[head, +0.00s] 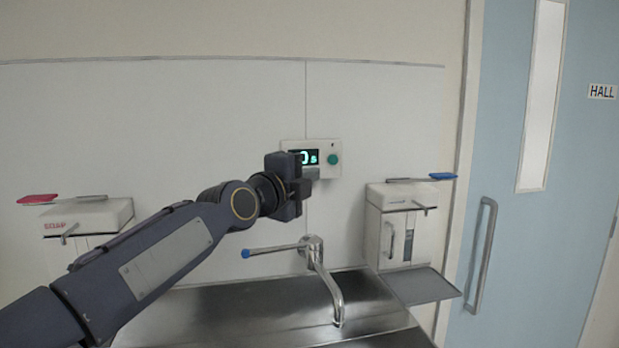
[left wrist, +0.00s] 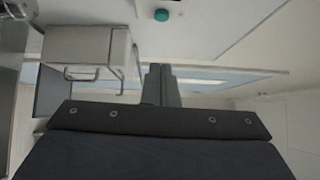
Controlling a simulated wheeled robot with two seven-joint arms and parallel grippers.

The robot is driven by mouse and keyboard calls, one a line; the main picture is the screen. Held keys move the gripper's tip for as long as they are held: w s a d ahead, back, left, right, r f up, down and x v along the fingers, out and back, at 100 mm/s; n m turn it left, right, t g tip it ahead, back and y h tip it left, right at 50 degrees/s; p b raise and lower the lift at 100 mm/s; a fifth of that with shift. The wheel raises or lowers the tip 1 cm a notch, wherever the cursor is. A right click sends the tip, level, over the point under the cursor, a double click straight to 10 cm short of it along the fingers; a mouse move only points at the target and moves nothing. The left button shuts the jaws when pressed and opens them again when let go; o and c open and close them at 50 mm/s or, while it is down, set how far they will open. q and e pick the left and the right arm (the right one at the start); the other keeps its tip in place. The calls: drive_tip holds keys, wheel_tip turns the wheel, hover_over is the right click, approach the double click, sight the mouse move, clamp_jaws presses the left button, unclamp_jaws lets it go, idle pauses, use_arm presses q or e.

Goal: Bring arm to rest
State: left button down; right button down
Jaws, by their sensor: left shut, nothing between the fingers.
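My left arm reaches in from the lower left of the head view. My left gripper (head: 304,186) is raised in front of the wall panel, at the lower left of a small timer box (head: 326,147) with a lit display and a green button (head: 332,160). The gripper is shut and empty, and it hides part of the display. I cannot tell whether it touches the box. In the left wrist view the two fingers (left wrist: 160,84) are together, with the green button (left wrist: 162,15) beyond them at the top. My right gripper is in neither view.
A steel sink (head: 260,322) with a tap (head: 325,275) and blue-tipped lever lies below the gripper. A soap dispenser (head: 85,217) with a red lever is at left. A dispenser (head: 400,200) with a blue lever and tray (head: 420,285) is at right, beside a blue door (head: 530,230).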

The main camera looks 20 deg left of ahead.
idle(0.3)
use_arm(q)
drive_tip(key=s+d+f+n+g, duration=0.1)
drive_tip(key=s+f+n+g, duration=0.5)
drive_tip(key=s+f+n, duration=0.5)
drive_tip(key=s+d+f+n+g, duration=0.2)
drive_tip(key=s+f+n+g, duration=0.4)
drive_tip(key=s+f, duration=1.8)
wheel_tip(320, 180, down, 2)
drive_tip(key=n, duration=0.5)
drive_tip(key=shift+w, duration=0.1)
